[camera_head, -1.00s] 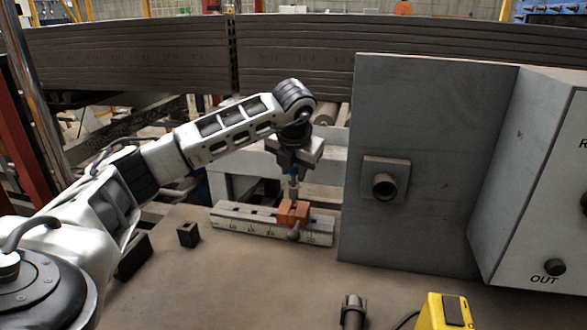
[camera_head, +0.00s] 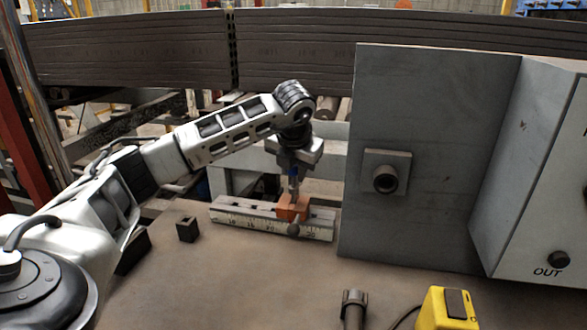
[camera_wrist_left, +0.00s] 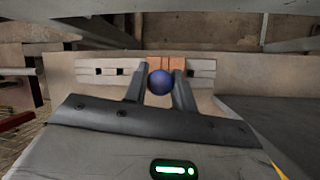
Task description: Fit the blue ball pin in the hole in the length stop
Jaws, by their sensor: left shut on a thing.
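The blue ball pin (camera_wrist_left: 160,82) is between the two fingers of my left gripper (camera_wrist_left: 158,92) in the left wrist view, with its ball toward the camera. In the head view my left gripper (camera_head: 293,190) points down at the orange length stop (camera_head: 292,208), and a bit of blue shows between its fingers. The length stop sits on the pale scale rail and has a dark round knob at its front. The hole and the pin's lower end are hidden, so I cannot tell how deep the pin is. My right gripper is not in view.
The scale rail (camera_head: 240,221) lies on the brown table (camera_head: 220,275). A small dark square block (camera_head: 187,229) stands to its left. A tall grey plate (camera_head: 430,160) with a round socket (camera_head: 385,178) stands close at the right. A yellow device (camera_head: 446,310) is at the front.

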